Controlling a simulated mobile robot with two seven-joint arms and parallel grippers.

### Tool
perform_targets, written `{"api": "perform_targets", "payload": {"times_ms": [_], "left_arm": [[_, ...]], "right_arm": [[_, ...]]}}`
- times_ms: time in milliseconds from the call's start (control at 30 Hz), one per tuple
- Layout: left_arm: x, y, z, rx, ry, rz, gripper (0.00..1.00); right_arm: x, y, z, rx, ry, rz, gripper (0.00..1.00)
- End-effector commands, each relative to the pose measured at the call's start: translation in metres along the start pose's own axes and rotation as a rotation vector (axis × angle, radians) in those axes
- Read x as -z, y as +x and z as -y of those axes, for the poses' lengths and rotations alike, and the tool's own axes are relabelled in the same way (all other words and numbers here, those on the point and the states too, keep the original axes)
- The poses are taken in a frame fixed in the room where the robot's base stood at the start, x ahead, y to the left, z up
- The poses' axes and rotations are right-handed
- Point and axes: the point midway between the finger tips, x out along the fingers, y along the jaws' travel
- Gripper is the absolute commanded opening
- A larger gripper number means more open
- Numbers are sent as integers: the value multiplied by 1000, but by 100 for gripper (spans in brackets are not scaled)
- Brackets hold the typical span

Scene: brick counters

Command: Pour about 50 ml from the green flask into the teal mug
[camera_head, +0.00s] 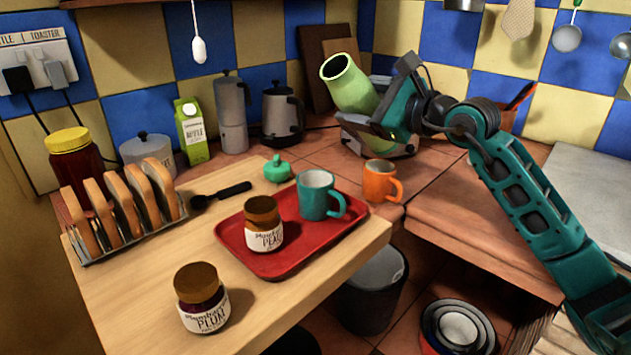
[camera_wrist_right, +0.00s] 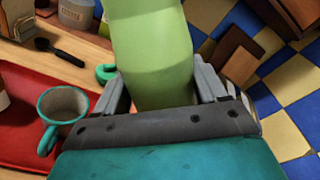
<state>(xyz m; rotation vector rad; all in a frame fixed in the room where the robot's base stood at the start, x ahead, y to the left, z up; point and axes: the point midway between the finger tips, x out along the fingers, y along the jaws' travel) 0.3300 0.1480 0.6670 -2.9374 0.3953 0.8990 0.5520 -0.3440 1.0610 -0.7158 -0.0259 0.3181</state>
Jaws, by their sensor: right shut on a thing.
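The green flask (camera_head: 353,86) is held in my right gripper (camera_head: 385,112), tilted with its open mouth toward the upper left. It is in the air behind and to the right of the teal mug. In the right wrist view the flask (camera_wrist_right: 150,50) sits between both fingers of the gripper (camera_wrist_right: 160,95). The teal mug (camera_head: 317,198) stands upright on the red tray (camera_head: 270,267), its handle to the right. The mug also shows in the right wrist view (camera_wrist_right: 62,106), left of the gripper. Its inside looks empty in that view. My left gripper is not in view.
An orange mug (camera_head: 380,182) is right of the tray. A green lidded thing (camera_head: 277,169) and black spoon (camera_head: 222,195) lie behind it. A toast rack (camera_head: 125,208) is left.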

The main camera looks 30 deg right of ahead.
Motion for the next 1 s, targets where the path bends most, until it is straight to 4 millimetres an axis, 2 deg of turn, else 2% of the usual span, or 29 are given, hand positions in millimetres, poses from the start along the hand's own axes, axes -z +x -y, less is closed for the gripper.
{"api": "perform_targets", "payload": {"times_ms": [367,600,900,1000], "left_arm": [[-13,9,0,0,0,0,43],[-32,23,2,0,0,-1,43],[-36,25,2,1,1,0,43],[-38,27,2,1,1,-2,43]], "right_arm": [[19,1,-6,4,-246,-31,20],[47,3,-26,3,-400,-51,20],[56,4,-32,4,-545,-69,20],[53,4,-34,5,-582,-72,20]]}}
